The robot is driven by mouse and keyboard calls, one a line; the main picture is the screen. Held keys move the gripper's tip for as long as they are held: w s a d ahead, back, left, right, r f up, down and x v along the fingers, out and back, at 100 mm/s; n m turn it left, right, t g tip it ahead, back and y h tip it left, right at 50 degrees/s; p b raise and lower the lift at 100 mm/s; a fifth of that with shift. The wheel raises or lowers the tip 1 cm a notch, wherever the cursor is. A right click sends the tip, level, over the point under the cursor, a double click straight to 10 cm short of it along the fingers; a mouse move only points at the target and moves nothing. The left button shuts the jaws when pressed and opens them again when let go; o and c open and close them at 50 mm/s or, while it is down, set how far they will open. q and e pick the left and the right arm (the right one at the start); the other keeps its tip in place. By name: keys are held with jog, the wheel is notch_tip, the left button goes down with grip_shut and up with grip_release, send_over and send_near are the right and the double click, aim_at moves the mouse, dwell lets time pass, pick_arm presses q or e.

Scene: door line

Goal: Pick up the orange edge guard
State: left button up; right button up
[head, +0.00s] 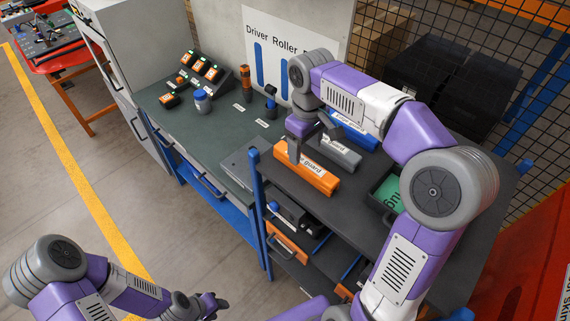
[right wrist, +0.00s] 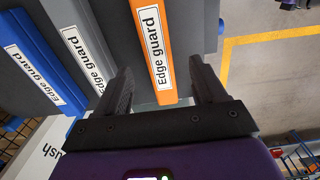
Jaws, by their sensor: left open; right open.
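The orange edge guard (head: 316,180) lies on the dark top of a shelf unit, at the front of a row of three guards. It also shows in the right wrist view (right wrist: 150,12), with its label readable. My right gripper (head: 300,157) is over its far left part, jaws open. In the right wrist view the two fingers (right wrist: 162,68) stand on either side of the orange guard, with gaps visible; whether they touch it I cannot tell. My left gripper (head: 217,303) is open and empty, low over the floor at the bottom left.
A grey edge guard (head: 340,151) and a blue edge guard (head: 358,136) lie just behind the orange one. A black tray (head: 376,187) with a green item is to the right. A green-topped bench (head: 215,130) with devices and a blue-capped jar (head: 202,101) adjoins on the left.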

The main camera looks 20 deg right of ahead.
aim_at(305, 162)
jog(key=f, duration=0.7)
jog(key=shift+d+f+b, duration=0.1)
jog(key=shift+d+b, duration=0.1)
jog(key=shift+b, duration=0.1)
jog(key=shift+s, duration=0.1)
jog(key=shift+c, duration=0.4)
jog(key=c, duration=1)
notch_tip(305, 162, up, 10)
jog(key=shift+r+p, duration=0.1)
jog(key=shift+p, duration=0.6)
